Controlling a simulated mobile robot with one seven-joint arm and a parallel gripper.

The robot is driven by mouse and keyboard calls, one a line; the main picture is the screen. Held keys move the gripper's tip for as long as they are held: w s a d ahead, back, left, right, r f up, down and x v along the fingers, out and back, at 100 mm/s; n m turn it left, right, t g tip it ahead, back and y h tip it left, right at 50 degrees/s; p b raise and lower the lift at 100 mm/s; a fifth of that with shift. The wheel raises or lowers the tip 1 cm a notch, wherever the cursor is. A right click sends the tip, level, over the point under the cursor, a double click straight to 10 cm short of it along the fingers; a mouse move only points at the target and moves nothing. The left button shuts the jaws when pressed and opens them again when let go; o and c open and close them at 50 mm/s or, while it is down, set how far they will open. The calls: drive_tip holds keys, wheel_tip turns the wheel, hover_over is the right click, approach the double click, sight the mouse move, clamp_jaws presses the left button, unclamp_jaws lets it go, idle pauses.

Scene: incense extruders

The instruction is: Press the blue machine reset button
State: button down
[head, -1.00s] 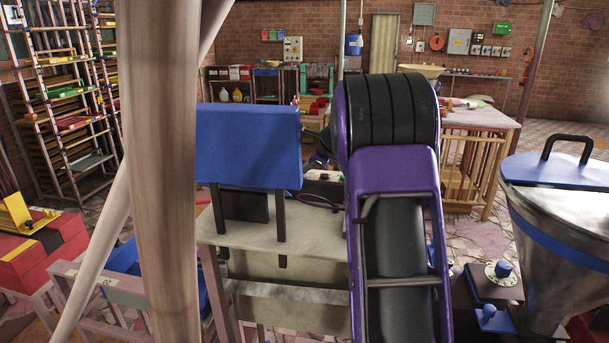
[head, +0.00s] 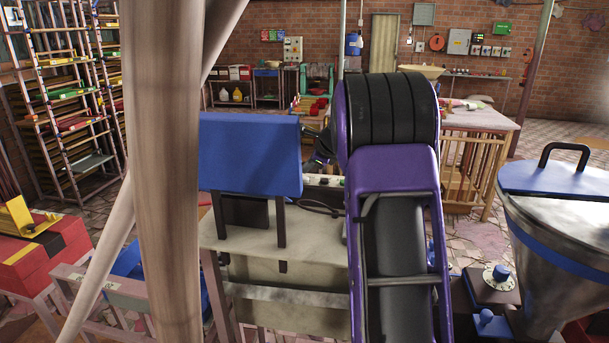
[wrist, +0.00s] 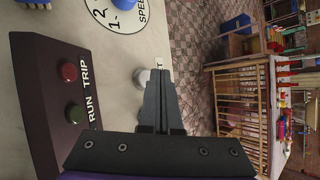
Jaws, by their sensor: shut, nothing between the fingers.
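In the wrist view my gripper (wrist: 161,80) is shut and empty, its fingertips over a pale panel (wrist: 125,50). A pale round button (wrist: 140,79) lies just left of the fingertips, partly covered by them. Beside it only the letter T of a label shows; the rest is hidden. I cannot tell whether the fingers touch the button. In the head view the blue machine (head: 250,155) stands left of my purple arm, which hides part of the panel; my fingertips cannot be made out there.
A dark box (wrist: 45,90) carries a red TRIP button (wrist: 68,71) and a green RUN button (wrist: 74,113). A blue SPEED knob (wrist: 122,3) is above the gripper. A pale post (head: 165,170) stands at left, a metal hopper (head: 560,230) at right.

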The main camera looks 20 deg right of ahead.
sight(307, 179)
drive_tip(key=shift+r, duration=0.1)
wheel_tip(307, 179, up, 3)
drive_tip(key=p, duration=0.2)
drive_tip(key=shift+p, duration=0.4)
drive_tip(key=shift+r, duration=0.9)
